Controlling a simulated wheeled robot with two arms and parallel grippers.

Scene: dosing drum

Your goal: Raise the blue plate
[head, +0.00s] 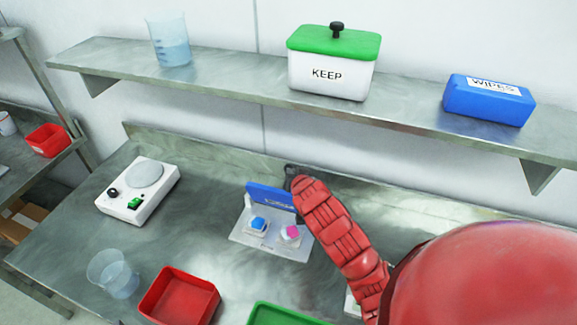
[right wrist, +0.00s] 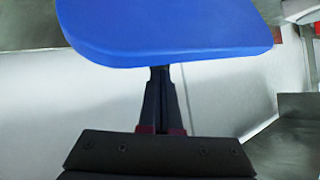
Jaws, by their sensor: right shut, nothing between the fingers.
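The blue plate (head: 268,195) stands raised and tilted at the back of a pale panel (head: 262,243) on the bench. On this panel a blue knob (head: 258,223) and a pink knob (head: 292,232) sit in front of the plate. My right gripper (head: 291,172) is at the plate's right end, partly hidden by my red arm. In the right wrist view the plate (right wrist: 165,28) fills the top, and my gripper's closed fingers (right wrist: 160,72) reach its edge. Their tips are hidden by the plate, so I cannot tell if they touch it. My left gripper is not in view.
A white device (head: 138,190) with a round top stands at left. A clear beaker (head: 113,273), a red tray (head: 180,296) and a green tray (head: 285,315) are in front. A shelf (head: 230,75) above holds a beaker, a KEEP box (head: 330,72) and blue wipes (head: 488,100).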

